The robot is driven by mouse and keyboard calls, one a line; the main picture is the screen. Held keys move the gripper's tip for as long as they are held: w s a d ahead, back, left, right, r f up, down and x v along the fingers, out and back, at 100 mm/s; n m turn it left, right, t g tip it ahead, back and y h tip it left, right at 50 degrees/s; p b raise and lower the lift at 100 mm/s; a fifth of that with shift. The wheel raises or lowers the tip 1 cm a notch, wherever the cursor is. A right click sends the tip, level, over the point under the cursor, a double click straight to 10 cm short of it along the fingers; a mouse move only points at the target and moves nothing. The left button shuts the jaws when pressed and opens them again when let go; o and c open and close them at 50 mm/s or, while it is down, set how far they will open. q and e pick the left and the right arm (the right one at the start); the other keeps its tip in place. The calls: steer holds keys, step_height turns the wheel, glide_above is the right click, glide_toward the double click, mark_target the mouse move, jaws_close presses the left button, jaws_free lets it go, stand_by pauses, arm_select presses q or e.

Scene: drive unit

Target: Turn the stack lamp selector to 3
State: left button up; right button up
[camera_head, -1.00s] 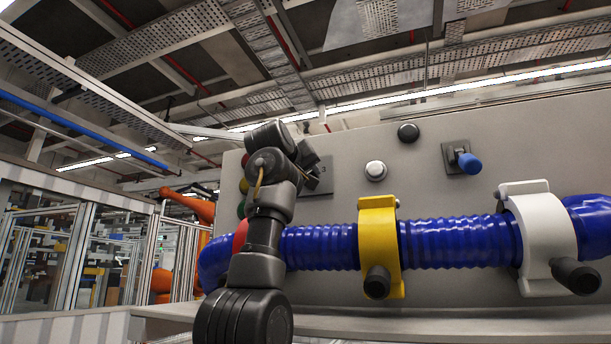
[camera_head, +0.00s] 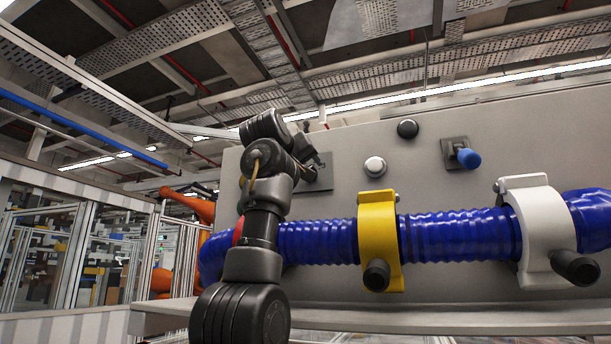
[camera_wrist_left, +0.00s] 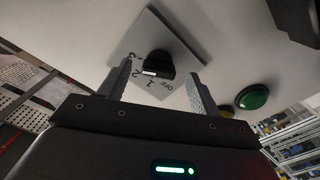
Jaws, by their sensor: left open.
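The stack lamp selector is a black knob (camera_wrist_left: 158,64) with a white mark, on a square grey plate (camera_wrist_left: 135,40) printed OFF, 1, 2 and 3. The white mark faces the 1 and 2 side; I cannot tell exactly which number it meets. My left gripper (camera_wrist_left: 159,76) is open, with one finger on each side of the knob and gaps between. In the head view, the plate (camera_head: 322,183) shows partly behind my left gripper (camera_head: 313,160), which hides the knob. My right gripper is not in view.
A green button (camera_wrist_left: 252,97) sits beside the plate. The grey panel (camera_head: 450,120) also carries a white button (camera_head: 375,167), a black button (camera_head: 408,129) and a blue-tipped lever (camera_head: 467,157). A blue hose (camera_head: 455,237) in yellow (camera_head: 378,225) and white (camera_head: 545,220) clamps runs below.

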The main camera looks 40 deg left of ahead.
arm_select(q)
steer(key=b+v, duration=0.3)
steer(key=v, duration=0.6)
steer(key=shift+b, duration=0.35)
